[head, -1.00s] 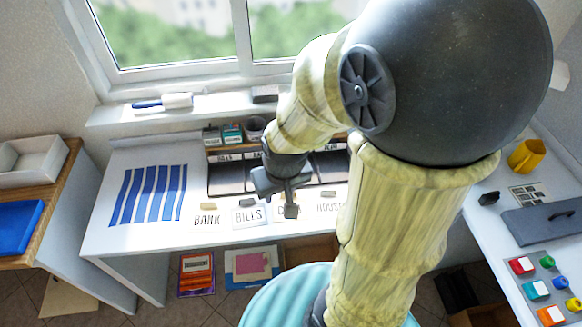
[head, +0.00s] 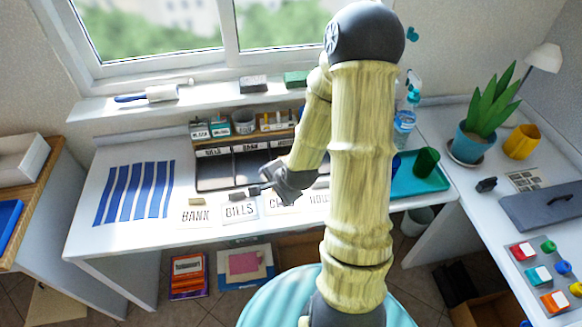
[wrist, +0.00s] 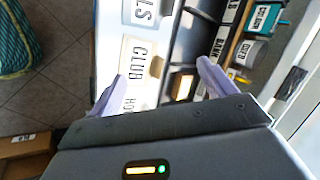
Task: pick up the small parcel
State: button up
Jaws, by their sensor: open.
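My gripper (head: 266,190) is above the front of the white desk, near the BILLS and CLUB cards, with its fingers pointing left. In the wrist view my gripper (wrist: 160,76) has its two pale fingers spread apart with nothing held between them. A small brown box with a pale top (wrist: 183,86), possibly the small parcel, shows between the fingers near the dark sorting tray, beyond the fingertips. I cannot make it out in the head view, where my arm covers that part of the desk.
The dark sorting tray (head: 213,172) stands at the desk's back. Label cards, including the BILLS card (head: 240,210), line the front edge. A teal tray (head: 430,182) with cups lies right of my arm. Blue strips (head: 135,192) lie left. A cardboard box (wrist: 25,146) is on the floor.

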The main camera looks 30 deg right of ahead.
jog(key=w+d+f+m+t+b, duration=0.1)
jog(key=f+m, duration=0.1)
jog(key=m, duration=0.2)
jog(key=w+d+f+m+t+b, duration=0.1)
jog(key=d+f+m, duration=0.1)
jog(key=m, duration=0.2)
jog(key=w+d+f+m+t+b, duration=0.1)
jog(key=f+m+t, duration=0.1)
jog(key=f+m, duration=0.1)
jog(key=shift+w+d+m+h, duration=0.15)
jog(key=shift+w+m+h, duration=0.15)
jog(key=shift+m, duration=0.2)
jog(key=d+m+t+h, duration=0.1)
jog(key=d+m, duration=0.1)
jog(key=m, duration=0.1)
jog(key=d+m+t+h+b, duration=0.1)
jog(key=d+m, duration=0.1)
jog(key=m, duration=0.2)
jog(key=d+m+h+b, duration=0.1)
jog(key=d+m, duration=0.1)
jog(key=m, duration=0.1)
jog(key=shift+w+f+m+t, duration=0.25)
jog(key=shift+f+m+t, duration=0.05)
jog(key=shift+f+t, duration=0.1)
jog(key=shift+d+r+m+h, duration=0.1)
jog(key=shift+d+m+h, duration=0.2)
jog(key=shift+m, duration=0.1)
jog(key=shift+w, duration=0.1)
jog(key=p+x, duration=0.1)
jog(key=x, duration=1.1)
